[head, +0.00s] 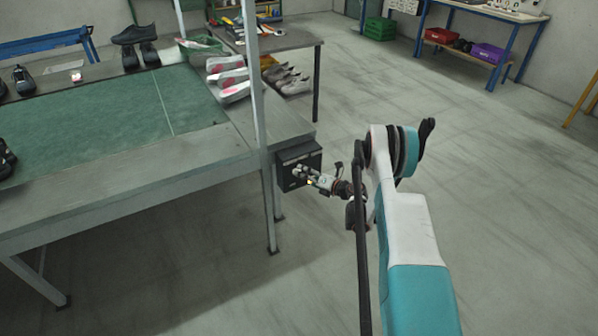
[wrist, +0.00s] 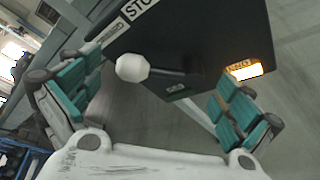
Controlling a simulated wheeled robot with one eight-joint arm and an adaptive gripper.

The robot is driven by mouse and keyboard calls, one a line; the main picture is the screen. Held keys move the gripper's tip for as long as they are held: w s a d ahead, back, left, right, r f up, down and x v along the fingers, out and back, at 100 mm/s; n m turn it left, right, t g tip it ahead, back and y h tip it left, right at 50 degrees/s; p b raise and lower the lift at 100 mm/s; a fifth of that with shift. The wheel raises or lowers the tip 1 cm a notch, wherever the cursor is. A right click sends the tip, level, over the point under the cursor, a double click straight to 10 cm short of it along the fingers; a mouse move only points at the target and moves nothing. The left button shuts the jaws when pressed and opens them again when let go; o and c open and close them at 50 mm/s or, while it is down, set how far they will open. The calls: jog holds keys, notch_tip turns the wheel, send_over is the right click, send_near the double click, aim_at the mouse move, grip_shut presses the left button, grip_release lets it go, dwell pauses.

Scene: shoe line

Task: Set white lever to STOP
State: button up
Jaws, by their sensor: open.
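The white lever's round knob (wrist: 132,68) shows in the wrist view on a dark rod in front of a black control box (wrist: 195,35). A white STOP label (wrist: 138,8) is at the upper left of the box, partly cut off by the frame. An orange-edged label (wrist: 246,70) is at the box's right. My gripper (wrist: 155,98) is open, one teal-padded finger on each side. The knob lies between the fingers, closer to the left one; contact cannot be told. In the head view my gripper (head: 318,181) is in front of the control box (head: 297,162).
The box is mounted at the end of the green-topped line table (head: 120,115), by an upright post (head: 254,70). Shoes (head: 229,78) and a grey side table (head: 275,40) are behind. The floor (head: 480,130) to the right is clear.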

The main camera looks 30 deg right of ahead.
jog(key=shift+w+a, duration=0.1)
jog(key=shift+w, duration=0.2)
jog(key=c, duration=1.5)
